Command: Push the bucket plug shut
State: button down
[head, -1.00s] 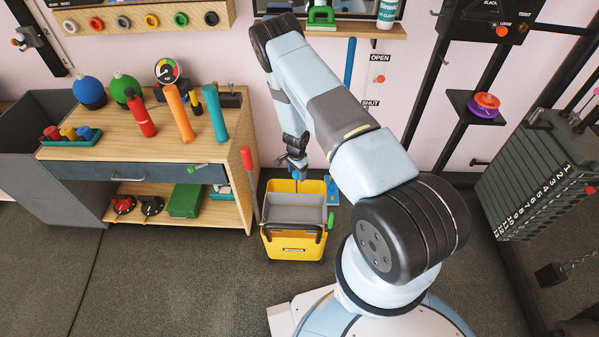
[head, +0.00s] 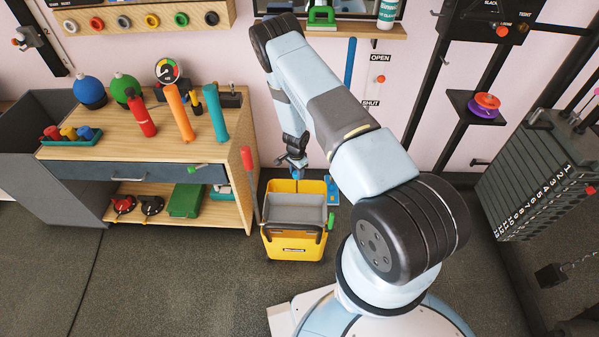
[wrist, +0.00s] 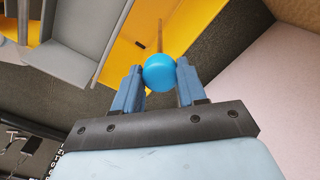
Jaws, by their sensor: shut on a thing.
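The yellow bucket (head: 293,248) stands on the floor with a grey insert (head: 296,213) in its top. A small green piece (head: 331,220), which may be the plug, sits at its right side. My gripper (head: 297,170) is at the bucket's back edge. In the wrist view my gripper (wrist: 160,75) is shut on a round blue knob (wrist: 159,73), with a thin rod seen behind it. The bucket's yellow wall (wrist: 132,40) and the grey insert (wrist: 72,35) lie beyond the fingers. Whether the knob is joined to the bucket I cannot tell.
A wooden workbench (head: 110,120) with a drawer and lower shelf stands left of the bucket. A red-handled tool (head: 248,170) leans between them. A blue flat piece (head: 333,192) is right of the bucket. A weight stack (head: 540,175) stands far right. The floor in front is clear.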

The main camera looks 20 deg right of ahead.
jog(key=shift+s+d+f, duration=0.1)
jog(key=shift+d, duration=0.05)
jog(key=shift+f, duration=1.9)
jog(key=shift+s+d, duration=0.1)
jog(key=c, duration=1)
grip_release()
jog(key=o, duration=0.4)
jog(key=shift+w+r, duration=0.15)
jog(key=shift+w, duration=0.05)
